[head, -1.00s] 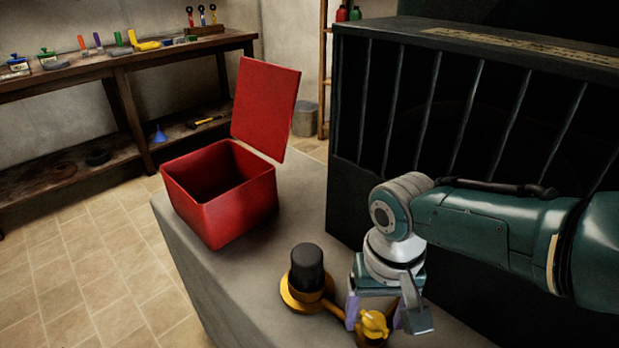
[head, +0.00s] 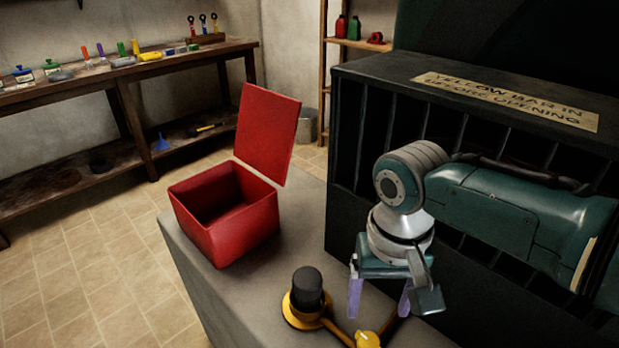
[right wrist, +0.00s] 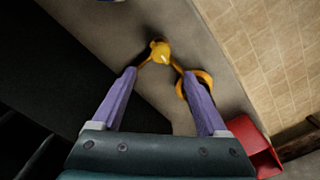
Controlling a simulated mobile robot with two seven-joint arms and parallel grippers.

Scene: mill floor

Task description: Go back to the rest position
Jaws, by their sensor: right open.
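My right gripper (head: 380,302) is open and empty, its purple fingers pointing down above the grey bench top. In the right wrist view its spread fingers (right wrist: 159,76) show nothing between them, with a yellow knob (right wrist: 161,52) beyond the tips. That knob (head: 367,340) belongs to a yellow fixture with a black cylinder (head: 307,286) standing in a yellow ring (head: 300,318). The ring also shows in the right wrist view (right wrist: 207,91). The gripper appears apart from the fixture. My left gripper is not in view.
A dark barred cage (head: 343,210) with a sign (head: 505,100) stands close behind my right arm. An open red box (head: 245,238) sits on the grey bench (head: 215,290), left of the fixture. A wooden workbench (head: 115,85) with tools lines the wall. Tiled floor at left is clear.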

